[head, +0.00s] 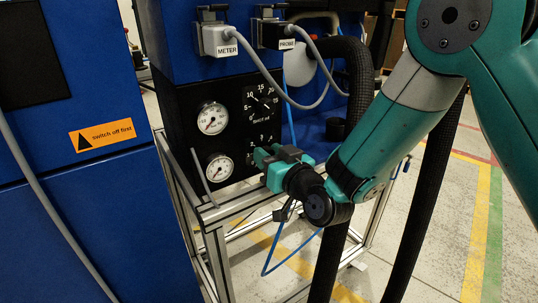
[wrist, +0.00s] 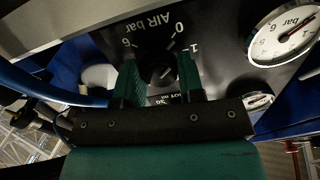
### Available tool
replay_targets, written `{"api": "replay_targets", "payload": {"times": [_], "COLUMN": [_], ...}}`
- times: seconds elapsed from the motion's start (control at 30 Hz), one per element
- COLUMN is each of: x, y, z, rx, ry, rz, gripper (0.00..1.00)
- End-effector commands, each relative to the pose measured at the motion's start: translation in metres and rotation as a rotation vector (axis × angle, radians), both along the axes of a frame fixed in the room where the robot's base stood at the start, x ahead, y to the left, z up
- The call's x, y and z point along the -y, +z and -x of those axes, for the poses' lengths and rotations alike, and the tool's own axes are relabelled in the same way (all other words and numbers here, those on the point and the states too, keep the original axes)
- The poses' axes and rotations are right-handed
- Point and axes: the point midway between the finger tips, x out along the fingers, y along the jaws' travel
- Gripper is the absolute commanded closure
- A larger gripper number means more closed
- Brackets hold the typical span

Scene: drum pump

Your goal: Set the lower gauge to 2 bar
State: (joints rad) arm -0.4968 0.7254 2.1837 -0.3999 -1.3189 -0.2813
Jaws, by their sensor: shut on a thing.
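The lower gauge (head: 219,167) is a round white dial on the black panel, below a second round gauge (head: 212,118). In the wrist view the lower gauge (wrist: 285,35) appears upside down at the right, with "bar" on its face and a red needle. I cannot read its exact value. My gripper (head: 257,157) is at the panel, right of the lower gauge. In the wrist view its two green fingers (wrist: 160,70) are shut on a small dark knob (wrist: 161,73) under the scale marked "AIR bar". The gripper hides this knob in the head view.
A scale with several numbers (head: 262,103) is above my gripper. Plugs labelled METER (head: 219,41) and PRIME (head: 276,35) hang grey cables past the panel. A thick black hose (head: 358,75) runs down behind my arm. A metal frame (head: 212,214) lies below.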

Motion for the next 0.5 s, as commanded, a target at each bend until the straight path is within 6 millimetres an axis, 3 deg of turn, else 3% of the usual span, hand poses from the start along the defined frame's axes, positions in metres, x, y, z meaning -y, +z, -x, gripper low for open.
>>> {"api": "replay_targets", "payload": {"times": [0.5], "x": [0.0018], "y": [0.0001], "z": [-0.0012], "rx": [-0.256], "ry": [-0.001], "rz": [-0.381], "gripper": [0.88]}}
